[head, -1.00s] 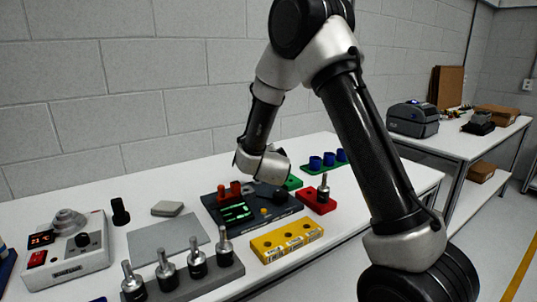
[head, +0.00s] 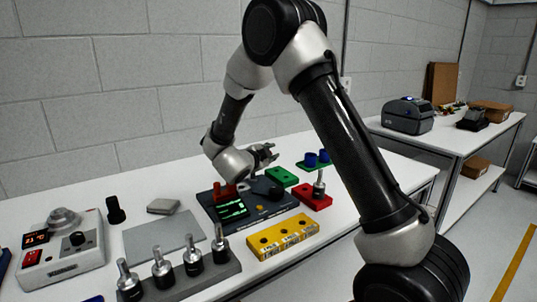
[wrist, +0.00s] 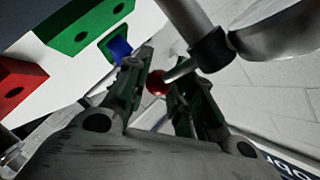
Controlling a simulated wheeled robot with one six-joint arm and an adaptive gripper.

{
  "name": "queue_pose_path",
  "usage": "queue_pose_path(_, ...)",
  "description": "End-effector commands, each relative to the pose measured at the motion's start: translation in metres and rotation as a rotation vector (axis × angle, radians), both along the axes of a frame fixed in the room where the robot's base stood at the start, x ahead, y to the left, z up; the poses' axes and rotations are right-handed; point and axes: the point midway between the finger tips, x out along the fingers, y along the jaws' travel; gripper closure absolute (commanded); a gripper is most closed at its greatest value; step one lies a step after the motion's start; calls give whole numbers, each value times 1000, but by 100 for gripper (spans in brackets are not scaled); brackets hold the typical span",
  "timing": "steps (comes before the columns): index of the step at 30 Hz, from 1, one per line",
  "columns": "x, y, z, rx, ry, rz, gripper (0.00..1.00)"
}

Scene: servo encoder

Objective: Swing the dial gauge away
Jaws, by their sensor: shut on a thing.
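In the wrist view, the two fingers of my gripper (wrist: 160,92) are closed around a small red ball knob (wrist: 155,82). The knob sits at the end of a tapered grey lever (wrist: 180,70). Near it are a metal post (wrist: 186,18) with a black collar (wrist: 212,50) and a rounded grey body (wrist: 285,28), probably the dial gauge; its face is not visible. In the head view my gripper (head: 268,153) points right above the back of the dark station (head: 270,208) with its green display (head: 231,209). The knob and gauge cannot be made out there.
A green block (head: 281,177), a red block (head: 312,198) with a metal pin and a yellow block (head: 283,237) surround the station. Several metal-topped pins stand in a grey rack (head: 190,276) in front.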

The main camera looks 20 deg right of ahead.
Motion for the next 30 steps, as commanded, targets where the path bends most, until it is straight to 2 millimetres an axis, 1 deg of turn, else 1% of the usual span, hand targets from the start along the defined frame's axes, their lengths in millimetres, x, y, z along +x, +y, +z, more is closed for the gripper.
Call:
queue_pose_path(1,-4,-1,-8,0,19,-4,100)
queue_pose_path(8,-4,-1,-8,0,20,-4,100)
queue_pose_path(9,-4,-1,-8,0,19,-4,71)
queue_pose_path(11,-4,-1,-8,1,18,-4,60)
queue_pose_path(12,-4,-1,-7,1,17,-3,56)
queue_pose_path(20,-3,0,-4,1,9,-2,56)
queue_pose_path(23,-7,4,-2,1,8,-2,56)
queue_pose_path(26,-17,15,2,1,7,0,56)
queue_pose_path(30,-40,36,9,1,8,2,56)
